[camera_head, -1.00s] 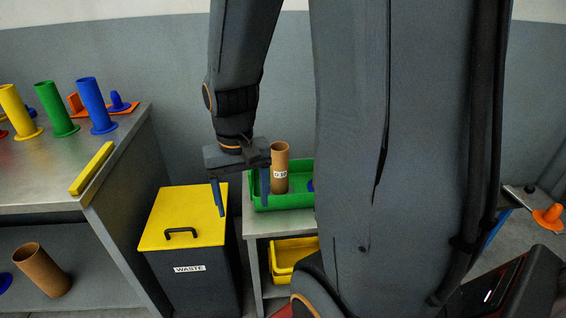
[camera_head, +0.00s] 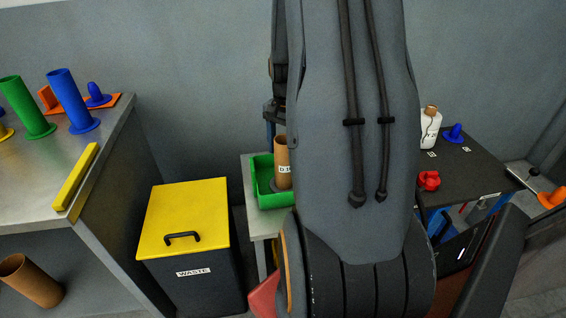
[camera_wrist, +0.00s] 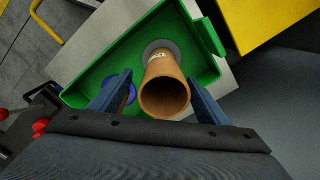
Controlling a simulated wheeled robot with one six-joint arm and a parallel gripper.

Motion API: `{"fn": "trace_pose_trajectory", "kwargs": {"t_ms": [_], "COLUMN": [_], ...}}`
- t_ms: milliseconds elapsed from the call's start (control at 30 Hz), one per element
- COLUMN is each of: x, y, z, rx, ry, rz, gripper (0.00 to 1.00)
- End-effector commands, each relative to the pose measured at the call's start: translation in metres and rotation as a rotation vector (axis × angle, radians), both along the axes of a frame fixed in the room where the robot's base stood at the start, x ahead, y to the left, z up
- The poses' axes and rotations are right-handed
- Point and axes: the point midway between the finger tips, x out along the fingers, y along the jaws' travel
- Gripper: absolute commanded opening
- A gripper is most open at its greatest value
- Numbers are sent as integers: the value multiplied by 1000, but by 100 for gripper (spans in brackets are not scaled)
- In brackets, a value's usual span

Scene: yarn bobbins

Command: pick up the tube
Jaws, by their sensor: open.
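The brown tube (camera_head: 282,158) with a white label stands upright in the green tray (camera_head: 263,182), partly hidden by my arm in the head view. In the wrist view the tube (camera_wrist: 165,88) is seen from above, its open end toward the camera, standing on a grey disc in the green tray (camera_wrist: 88,75). My gripper (camera_wrist: 160,90) is open, with one blue finger on each side of the tube's picture and a gap on both sides. The tube looks not gripped. In the head view most of my gripper is hidden behind my arm.
A blue round part (camera_wrist: 120,92) lies in the tray near the left finger. A waste bin (camera_head: 185,230) with a yellow lid stands left of the tray's table. A bench (camera_head: 110,150) with green and blue tubes is farther left. A dark table (camera_head: 455,165) holds a white bottle (camera_head: 430,125).

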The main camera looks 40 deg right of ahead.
Motion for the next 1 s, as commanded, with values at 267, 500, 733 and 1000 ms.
{"fn": "trace_pose_trajectory", "kwargs": {"t_ms": [267,500,733,1000], "x": [4,5,5,5], "y": [5,6,6,6], "z": [-36,-44,-44,-44], "rx": [2,0,0,0], "ry": [3,0,0,0], "rz": [4,6,6,6], "gripper": [69,69,51,25]}}
